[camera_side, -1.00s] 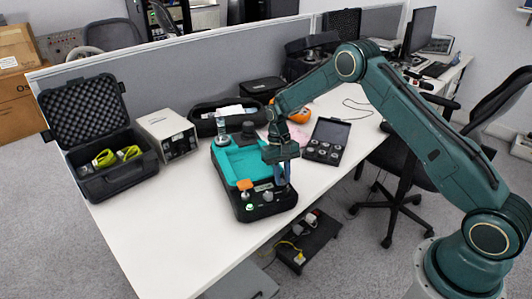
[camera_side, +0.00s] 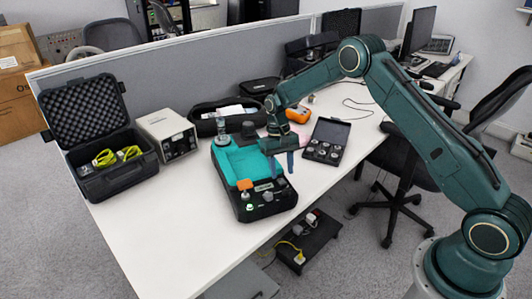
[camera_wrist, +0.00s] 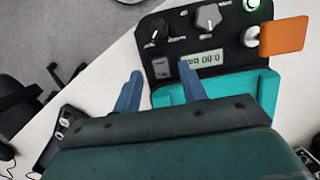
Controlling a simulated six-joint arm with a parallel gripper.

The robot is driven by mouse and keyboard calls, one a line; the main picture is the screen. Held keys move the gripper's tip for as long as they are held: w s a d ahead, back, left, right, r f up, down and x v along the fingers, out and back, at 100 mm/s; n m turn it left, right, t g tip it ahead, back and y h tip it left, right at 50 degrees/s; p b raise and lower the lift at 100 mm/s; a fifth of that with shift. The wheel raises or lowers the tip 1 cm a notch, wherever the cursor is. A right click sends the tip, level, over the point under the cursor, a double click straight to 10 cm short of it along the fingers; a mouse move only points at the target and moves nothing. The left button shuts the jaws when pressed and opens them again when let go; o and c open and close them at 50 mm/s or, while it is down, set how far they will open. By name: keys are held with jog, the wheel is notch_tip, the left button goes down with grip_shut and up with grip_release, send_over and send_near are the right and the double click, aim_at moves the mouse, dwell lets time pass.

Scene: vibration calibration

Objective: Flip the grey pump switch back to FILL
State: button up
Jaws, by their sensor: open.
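The teal and black calibration device (camera_side: 228,168) stands on the white table in the side view. In the wrist view its black control panel (camera_wrist: 180,45) shows a small grey switch (camera_wrist: 161,68), likely the pump switch, beside the display (camera_wrist: 203,58). Its label and position are too small to read. My gripper (camera_side: 282,170) is open and empty above the panel's right side.
The panel also has a black knob (camera_wrist: 155,28), a grey knob (camera_wrist: 208,18), a silver knob (camera_wrist: 250,36), a green-lit button (camera_wrist: 253,4) and an orange tag (camera_wrist: 284,37). An open black case (camera_side: 325,141) lies right of the device. The table's front-left area is clear.

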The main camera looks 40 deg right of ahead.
jog(key=v, duration=1.1)
jog(key=shift+r, duration=0.1)
